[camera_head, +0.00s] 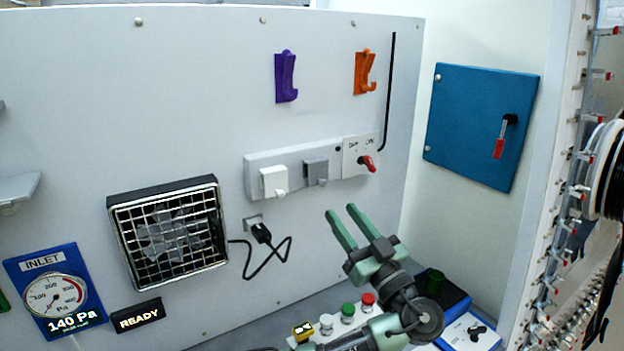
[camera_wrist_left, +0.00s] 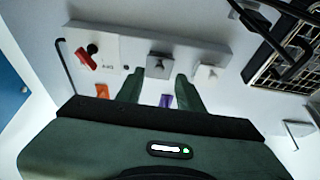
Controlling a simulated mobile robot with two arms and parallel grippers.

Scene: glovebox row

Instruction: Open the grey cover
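The grey cover (camera_head: 316,172) is a small square flap with a little tab at its bottom. It is closed against the middle of a pale wall strip (camera_head: 262,159). The wrist view also shows the grey cover (camera_wrist_left: 160,66), beyond and between my fingertips. My left gripper (camera_head: 343,213) has green fingers held apart with nothing between them. It is below and a little right of the cover in the head view, apart from it. In the wrist view my left gripper (camera_wrist_left: 158,84) points at the cover. My right gripper is not in view.
A white cover (camera_head: 274,181) is left of the grey one, and a red rotary switch (camera_head: 367,163) right of it. Below are a black plug with cable (camera_head: 262,235) and a grilled fan (camera_head: 168,233). Coloured buttons (camera_head: 348,311) stand under my arm.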

